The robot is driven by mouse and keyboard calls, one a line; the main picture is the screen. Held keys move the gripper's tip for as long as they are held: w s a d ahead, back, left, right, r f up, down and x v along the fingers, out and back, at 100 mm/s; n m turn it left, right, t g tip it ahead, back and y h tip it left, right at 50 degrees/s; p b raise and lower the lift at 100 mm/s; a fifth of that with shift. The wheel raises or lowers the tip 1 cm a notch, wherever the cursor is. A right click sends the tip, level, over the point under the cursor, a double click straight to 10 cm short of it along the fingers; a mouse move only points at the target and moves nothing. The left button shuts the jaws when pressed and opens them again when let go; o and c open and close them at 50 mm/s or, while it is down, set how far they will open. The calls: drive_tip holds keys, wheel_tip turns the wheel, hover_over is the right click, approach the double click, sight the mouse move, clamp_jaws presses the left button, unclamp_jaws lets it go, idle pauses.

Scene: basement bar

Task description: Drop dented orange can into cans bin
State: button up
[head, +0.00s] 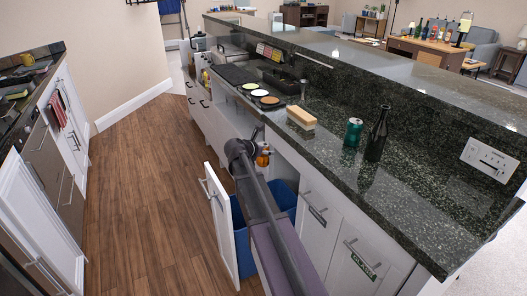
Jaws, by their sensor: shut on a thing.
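The dented orange can (262,160) shows small beside the end of my arm, mostly hidden by it. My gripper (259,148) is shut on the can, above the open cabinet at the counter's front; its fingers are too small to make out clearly. Below, blue bins show in the open cabinet: one part (241,238) left of my arm and another (283,196) right of it. My arm hides the middle, so I cannot tell if they are one bin or two. No cans label is readable.
A white cabinet door (219,225) stands open on the left. The dark counter (400,205) holds a green can (353,132), a dark bottle (377,134), a wooden brush or block (300,117) and round coloured plates (260,93). A closed door reads GLASS (362,263). The wood floor (150,190) is clear.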

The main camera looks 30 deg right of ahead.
sight(265, 158)
drive_tip(key=shift+f+b, duration=1.7)
drive_tip(key=shift+f, duration=0.35)
drive_tip(key=o, duration=0.6)
